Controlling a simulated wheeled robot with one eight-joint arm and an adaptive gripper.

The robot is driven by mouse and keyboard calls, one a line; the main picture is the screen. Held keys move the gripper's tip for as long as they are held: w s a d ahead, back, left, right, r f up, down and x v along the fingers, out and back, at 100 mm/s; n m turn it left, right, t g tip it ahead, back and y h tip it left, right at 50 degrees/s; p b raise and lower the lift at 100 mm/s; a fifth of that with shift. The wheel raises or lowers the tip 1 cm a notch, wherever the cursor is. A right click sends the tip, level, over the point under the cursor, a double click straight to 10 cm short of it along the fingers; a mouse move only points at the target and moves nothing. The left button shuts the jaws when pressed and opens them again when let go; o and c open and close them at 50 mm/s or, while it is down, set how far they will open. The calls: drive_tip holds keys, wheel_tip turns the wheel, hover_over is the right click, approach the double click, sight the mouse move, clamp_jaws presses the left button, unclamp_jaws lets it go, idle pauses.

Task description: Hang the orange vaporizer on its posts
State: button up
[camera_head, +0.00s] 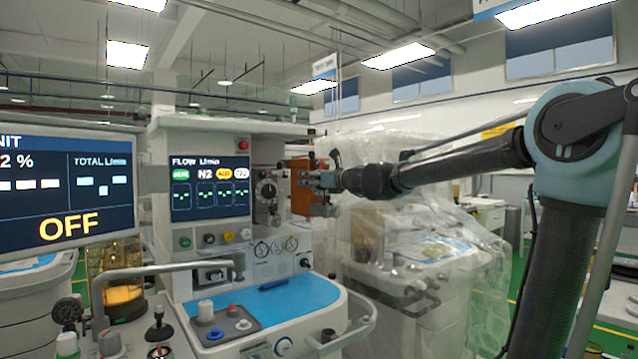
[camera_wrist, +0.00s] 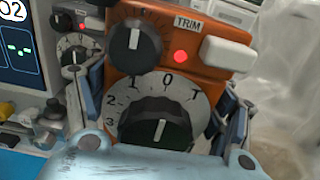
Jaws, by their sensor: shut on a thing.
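The orange vaporizer (camera_head: 300,184) is at the right side of the anaesthesia cart, beside a grey unit with a dial (camera_head: 266,190). My gripper (camera_head: 322,180) reaches it from the right in the head view and is shut on it. In the wrist view the orange vaporizer (camera_wrist: 190,68) shows its large numbered dial, a smaller black knob, a red light and a TRIM label. The fingers of my gripper (camera_wrist: 162,112) lie along both sides of it. The posts and the vaporizer's back are hidden, so I cannot tell whether it touches them.
The grey unit's dial (camera_wrist: 74,50) is close on the left in the wrist view. The cart's blue worktop (camera_head: 270,305) lies below, with a screen (camera_head: 209,187) to the left. A plastic-covered machine (camera_head: 410,285) stands behind and right.

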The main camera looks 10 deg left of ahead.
drive_tip(key=x, duration=1.4)
drive_tip(key=shift+f, duration=0.15)
idle(0.8)
drive_tip(key=shift+w+a, duration=0.15)
drive_tip(key=shift+f, duration=1.2)
idle(1.9)
drive_tip(key=o, duration=2.2)
drive_tip(key=shift+c, duration=0.2)
drive_tip(key=v, duration=1.2)
